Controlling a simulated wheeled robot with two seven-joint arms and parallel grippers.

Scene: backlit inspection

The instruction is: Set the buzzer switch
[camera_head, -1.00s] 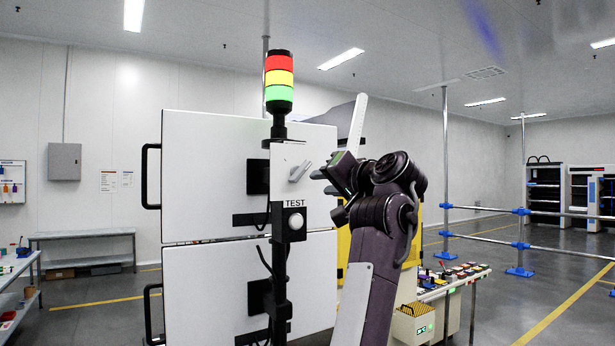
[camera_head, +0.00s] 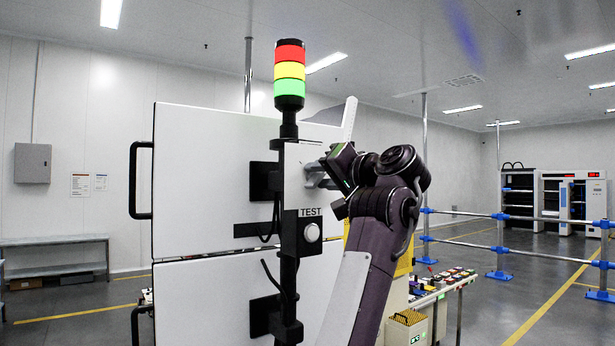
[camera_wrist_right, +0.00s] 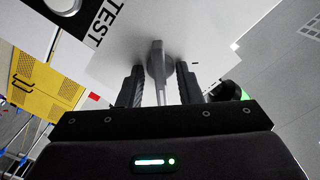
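The buzzer switch is a grey knob with a lever; in the head view (camera_head: 313,172) it is on the white panel (camera_head: 294,190) under the stack light, partly covered by my gripper. In the right wrist view the lever (camera_wrist_right: 158,62) stands between the two dark fingers of my right gripper (camera_wrist_right: 160,88). Thin gaps show on both sides of it, so the gripper is open around the lever. In the head view my right gripper (camera_head: 328,176) is right at the panel. My left gripper is not in view.
The stack light (camera_head: 290,75) shows red, yellow and green above the panel. A round white button (camera_head: 312,233) marked TEST is just below the switch. A big white cabinet (camera_head: 205,180) with black handles stands behind. A table (camera_head: 437,293) with small parts is at the right.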

